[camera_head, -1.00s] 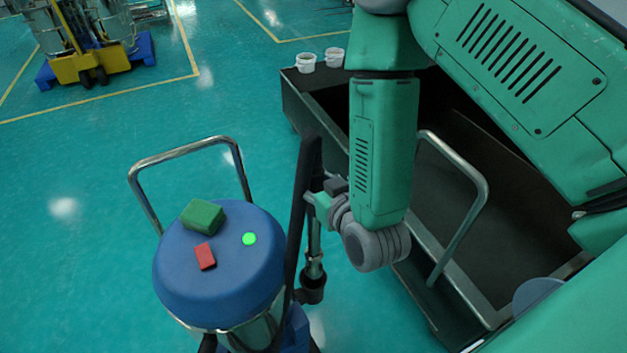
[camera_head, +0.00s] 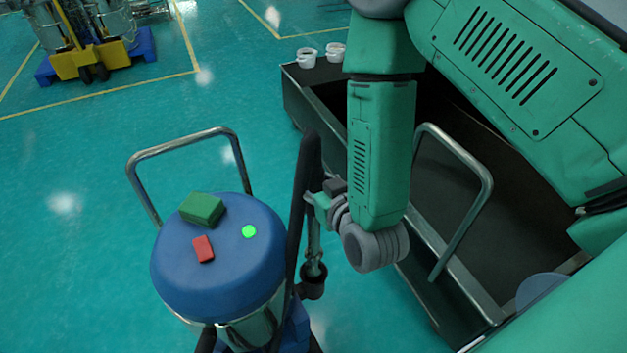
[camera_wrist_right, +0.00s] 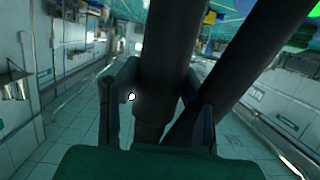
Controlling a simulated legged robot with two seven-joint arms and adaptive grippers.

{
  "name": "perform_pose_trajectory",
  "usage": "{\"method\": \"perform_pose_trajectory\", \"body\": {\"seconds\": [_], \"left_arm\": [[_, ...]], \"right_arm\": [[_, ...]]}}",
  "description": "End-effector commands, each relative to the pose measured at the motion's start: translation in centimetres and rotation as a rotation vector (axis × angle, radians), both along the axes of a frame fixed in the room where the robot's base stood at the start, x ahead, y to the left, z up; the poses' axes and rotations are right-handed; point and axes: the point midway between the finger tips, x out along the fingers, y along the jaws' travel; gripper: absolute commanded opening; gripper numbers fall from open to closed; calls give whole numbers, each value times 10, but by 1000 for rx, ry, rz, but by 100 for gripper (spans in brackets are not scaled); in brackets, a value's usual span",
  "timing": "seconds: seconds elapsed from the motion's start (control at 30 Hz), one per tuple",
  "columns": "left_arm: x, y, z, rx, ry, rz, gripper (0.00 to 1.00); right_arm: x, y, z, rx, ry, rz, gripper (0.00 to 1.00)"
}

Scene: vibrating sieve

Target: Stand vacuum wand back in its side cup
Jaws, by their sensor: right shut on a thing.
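The side cup (camera_head: 313,284) is a small dark cup low on the vacuum's right side. In the right wrist view the dark wand (camera_wrist_right: 166,60) passes between the two fingers. My left gripper is not in view.

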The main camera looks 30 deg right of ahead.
Motion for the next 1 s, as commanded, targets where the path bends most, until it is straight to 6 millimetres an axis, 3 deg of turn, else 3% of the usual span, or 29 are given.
{"method": "perform_pose_trajectory", "body": {"seconds": [0.73, 1.0], "left_arm": [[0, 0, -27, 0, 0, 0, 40], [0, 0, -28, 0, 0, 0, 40]], "right_arm": [[1, 0, -38, 0, -2, 0, 4], [1, 0, -40, 0, -2, 0, 4]]}}
